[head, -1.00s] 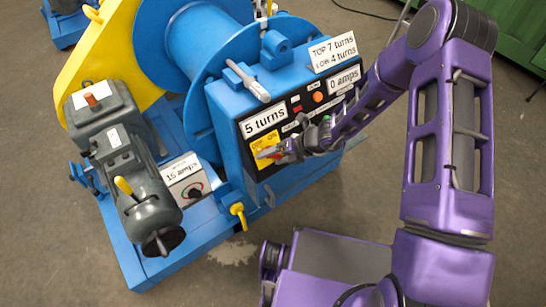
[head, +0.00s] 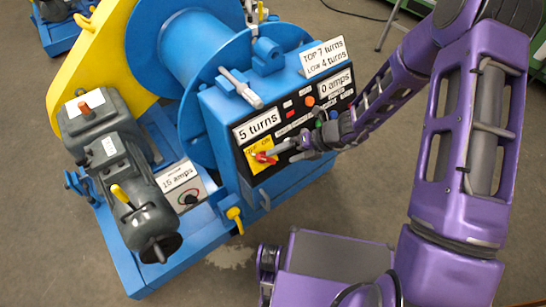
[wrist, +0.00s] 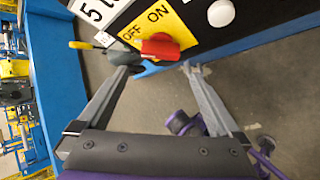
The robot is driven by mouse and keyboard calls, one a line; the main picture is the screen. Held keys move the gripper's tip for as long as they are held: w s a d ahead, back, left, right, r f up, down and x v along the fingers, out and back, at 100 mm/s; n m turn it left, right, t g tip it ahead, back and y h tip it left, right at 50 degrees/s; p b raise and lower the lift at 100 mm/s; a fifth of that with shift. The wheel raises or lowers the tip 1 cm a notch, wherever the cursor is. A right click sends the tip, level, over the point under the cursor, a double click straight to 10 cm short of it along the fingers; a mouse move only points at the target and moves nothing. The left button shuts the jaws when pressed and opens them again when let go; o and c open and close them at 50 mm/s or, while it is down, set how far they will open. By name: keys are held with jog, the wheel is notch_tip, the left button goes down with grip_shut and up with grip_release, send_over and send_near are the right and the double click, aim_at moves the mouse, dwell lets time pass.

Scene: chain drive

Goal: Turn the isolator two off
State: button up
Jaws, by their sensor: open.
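The isolator is a red handle (head: 265,158) on a yellow plate (head: 253,165) at the lower left of the black panel. In the wrist view the red handle (wrist: 160,47) lies just beyond the fingertips, and the yellow plate (wrist: 182,30) reads OFF on the left and ON on the right. I cannot tell for sure which word the handle points at. No number two is readable beside it. My gripper (wrist: 160,68) is open, one finger on either side below the handle, with nothing held. In the head view my gripper (head: 281,149) is close to the handle.
A dial with a "15 amps" sign (head: 179,177) sits lower left. Bare floor (head: 345,215) lies in front.

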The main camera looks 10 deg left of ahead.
jog(key=p+v, duration=0.1)
jog(key=v, duration=0.7)
jog(key=shift+d+r, duration=0.25)
jog(key=shift+r, duration=0.1)
